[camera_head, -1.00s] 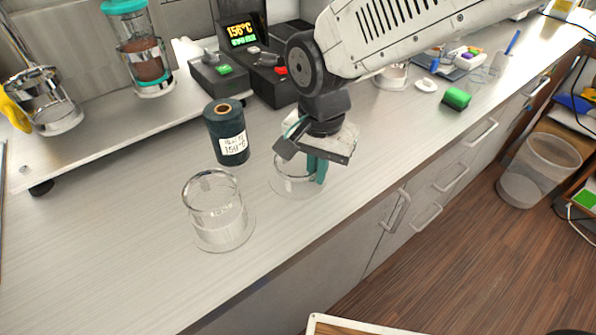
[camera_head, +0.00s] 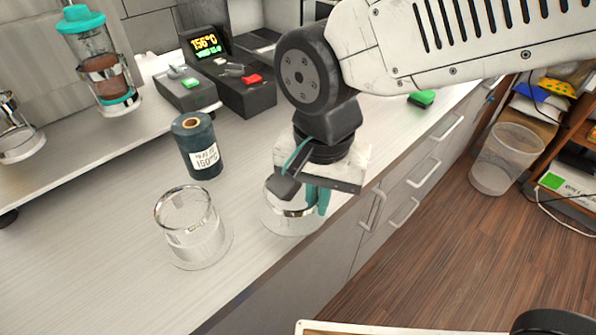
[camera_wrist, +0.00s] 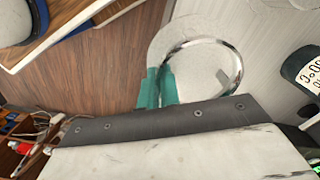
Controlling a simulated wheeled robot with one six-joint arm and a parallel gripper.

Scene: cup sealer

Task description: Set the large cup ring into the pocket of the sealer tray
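My gripper (camera_head: 318,201) points down at the right-hand clear round piece with a shiny metal band, which I take for the large cup ring (camera_head: 282,209). Its two teal fingers stand close together at the ring's right side. In the wrist view the fingers (camera_wrist: 157,88) meet the left edge of the ring (camera_wrist: 238,68), with its thin wall apparently between them. A clear disc shows around and under the ring. I cannot tell whether the ring is lifted off the counter. The pocket of the sealer tray cannot be made out.
A similar clear piece with a metal band (camera_head: 192,232) stands to the left on the counter. A dark labelled spool (camera_head: 200,150) stands behind it. A control box (camera_head: 246,92) reading 156°C is at the back. The counter's front edge is close to the ring.

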